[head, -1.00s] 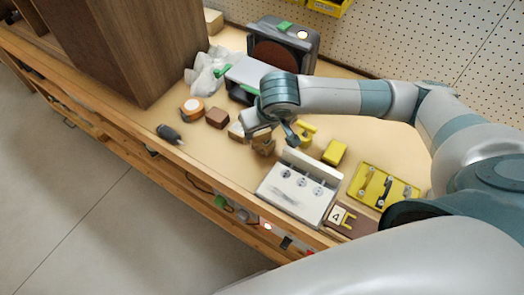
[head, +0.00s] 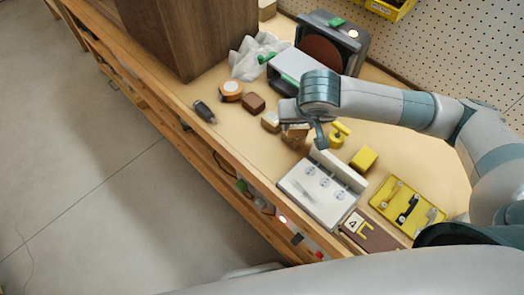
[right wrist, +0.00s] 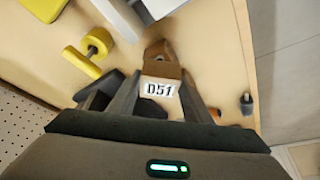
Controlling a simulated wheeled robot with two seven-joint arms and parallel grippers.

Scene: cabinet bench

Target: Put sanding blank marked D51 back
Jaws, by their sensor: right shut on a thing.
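The sanding blank marked D51 (right wrist: 161,68) is a brown wooden block with a white label facing the right wrist camera. My right gripper (right wrist: 158,90) is shut on it. In the head view the same blank (head: 295,132) is partly hidden by my right gripper (head: 292,122), low over the bench behind the white-grey fixture. The fixture (head: 322,190) has round marked spots and a raised back ledge. Whether the blank touches the bench is unclear. My left gripper is not in view.
Loose blocks (head: 254,102), a tape roll (head: 230,91) and a dark tool (head: 204,111) lie left. A yellow knobbed piece (head: 339,134), yellow block (head: 364,158) and yellow tool tray (head: 409,205) lie right. A sander (head: 330,45) and brown cabinet (head: 172,35) stand behind.

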